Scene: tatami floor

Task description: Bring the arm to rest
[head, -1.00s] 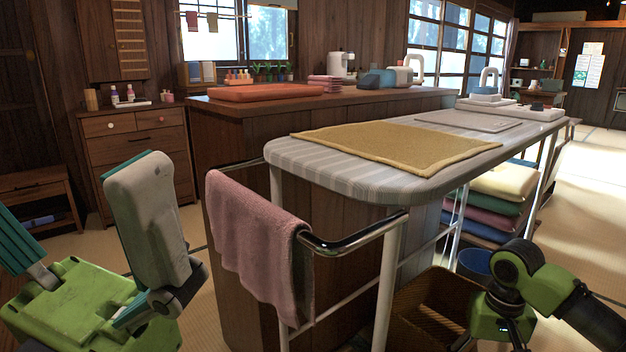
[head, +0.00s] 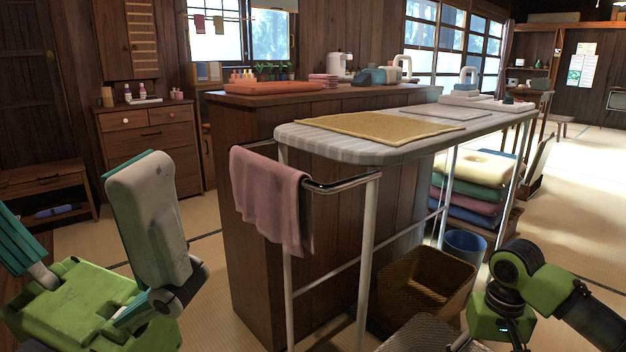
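My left gripper (head: 72,205) is large and close in the lower left of the head view, with a green palm, a teal-backed finger at the left edge and a grey finger standing up. The fingers are spread wide and nothing is between them. My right arm (head: 535,285) comes in from the lower right, bent at a green and black joint. Its gripper fingers are not visible.
A striped ironing board (head: 350,148) with a yellow cloth (head: 395,131) stands ahead. A pink towel (head: 268,195) hangs on its rail. A woven basket (head: 425,285), blue bin (head: 465,245) and stacked cushions (head: 470,190) sit below.

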